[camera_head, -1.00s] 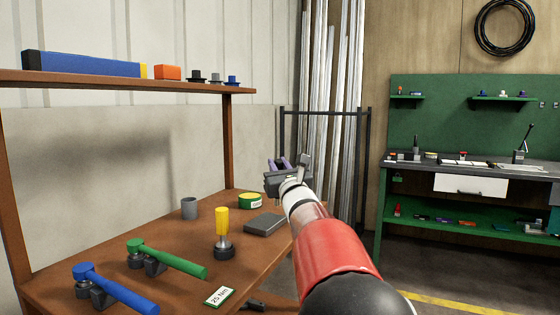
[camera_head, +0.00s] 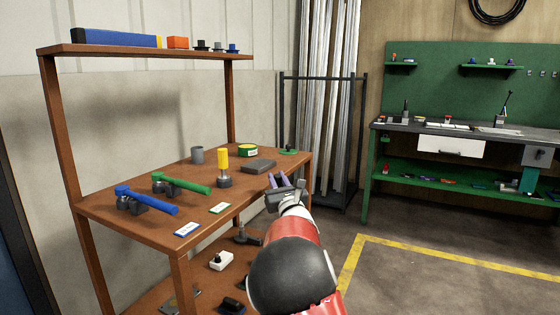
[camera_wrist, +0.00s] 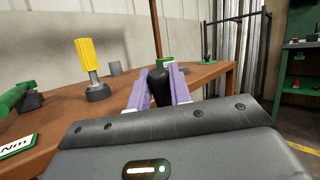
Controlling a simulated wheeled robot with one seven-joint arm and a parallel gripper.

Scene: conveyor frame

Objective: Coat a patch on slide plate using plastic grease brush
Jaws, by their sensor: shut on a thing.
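My gripper (camera_head: 278,182) is at the front right edge of the brown table (camera_head: 135,199). In the wrist view its purple fingers (camera_wrist: 157,88) are shut on a black rounded tool (camera_wrist: 160,88). A flat dark grey block (camera_head: 259,166) lies on the table beyond my gripper. I cannot tell whether the slide plate is this block or a pale plate (camera_head: 500,131) on the far workbench.
Open floor (camera_head: 410,275) lies right, before the green workbench (camera_head: 367,190).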

